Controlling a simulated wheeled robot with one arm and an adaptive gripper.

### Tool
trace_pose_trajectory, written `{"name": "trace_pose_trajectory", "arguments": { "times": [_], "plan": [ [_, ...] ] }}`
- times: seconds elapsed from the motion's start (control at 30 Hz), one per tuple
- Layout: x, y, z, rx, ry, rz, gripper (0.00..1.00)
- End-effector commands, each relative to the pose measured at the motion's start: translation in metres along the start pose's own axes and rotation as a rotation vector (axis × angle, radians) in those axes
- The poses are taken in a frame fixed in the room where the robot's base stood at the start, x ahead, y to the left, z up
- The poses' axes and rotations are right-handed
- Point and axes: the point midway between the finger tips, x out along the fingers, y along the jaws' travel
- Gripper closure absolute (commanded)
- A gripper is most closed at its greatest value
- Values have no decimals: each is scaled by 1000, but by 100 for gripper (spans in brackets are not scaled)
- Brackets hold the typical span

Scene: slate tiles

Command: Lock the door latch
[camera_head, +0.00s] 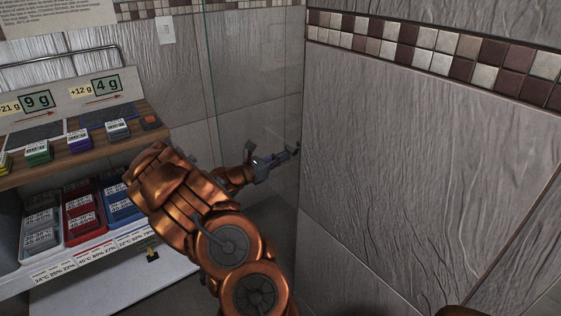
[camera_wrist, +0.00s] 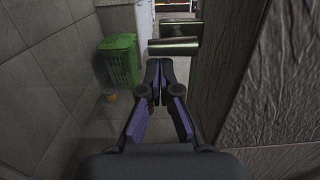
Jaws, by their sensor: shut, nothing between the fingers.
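A glass panel (camera_head: 256,100), which looks like the door, stands at the inner corner beside the tiled wall. A small dark fitting (camera_head: 295,149) sits at its edge by the wall; it may be the latch, but it is too small to read its position. My gripper (camera_head: 284,157) is just left of this fitting. In the wrist view my gripper (camera_wrist: 159,64) has its fingertips together with nothing between them. A shiny metal bar (camera_wrist: 174,46) lies just beyond the tips, and a second metal piece (camera_wrist: 181,29) is behind it. I cannot tell whether the tips touch the bar.
A tiled wall (camera_head: 400,150) closes off the right side, close to my gripper. A wooden shelf (camera_head: 80,150) with small coloured boxes stands at left, above bins of packages (camera_head: 85,215). A green basket (camera_wrist: 119,61) stands on the floor beyond, left of the fingers.

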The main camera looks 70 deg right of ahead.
Motion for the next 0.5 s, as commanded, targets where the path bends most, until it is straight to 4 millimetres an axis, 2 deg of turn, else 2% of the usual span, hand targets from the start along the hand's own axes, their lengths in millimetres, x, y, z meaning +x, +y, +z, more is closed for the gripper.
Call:
{"name": "trace_pose_trajectory", "arguments": {
  "times": [0.5],
  "plan": [
    [0,1,-2,35,0,-2,100]
  ]
}}
